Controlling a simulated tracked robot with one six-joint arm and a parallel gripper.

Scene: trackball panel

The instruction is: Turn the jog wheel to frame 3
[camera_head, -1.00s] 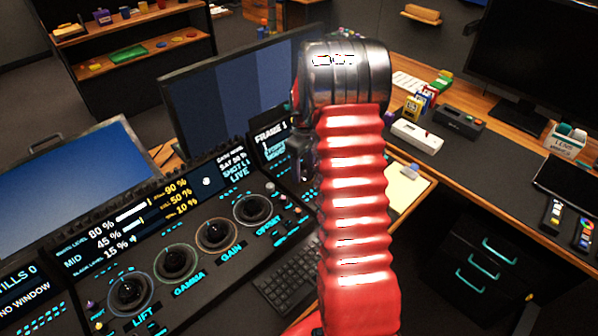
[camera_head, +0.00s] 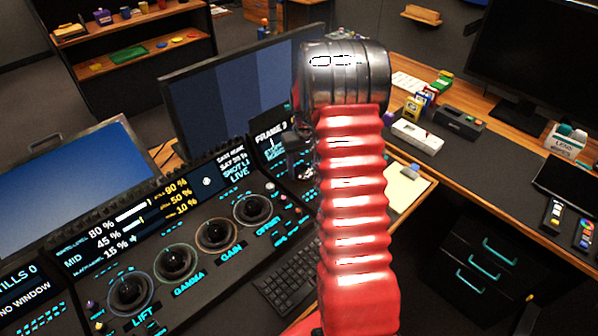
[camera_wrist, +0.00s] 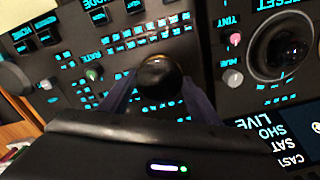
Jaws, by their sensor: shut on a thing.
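The jog wheel shows in the wrist view as a dark, glossy round knob (camera_wrist: 160,74) on the black panel. My gripper (camera_wrist: 160,88) has one finger on each side of this knob and is shut on it. The wheel's lower edge is hidden by the fingers. In the head view a small display (camera_head: 270,135) reads "FRAME" with a blurred digit, 2 or 3. My red and steel arm covers much of the panel's right end there, so the grip is mostly hidden in that view.
Several trackballs, such as the one marked OFFSET (camera_head: 253,209), line the panel left of my arm. A keyboard (camera_head: 290,279) lies in front of the panel. A dark monitor (camera_head: 225,90) stands behind it. Buttons and small knobs (camera_wrist: 93,74) surround the grip closely.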

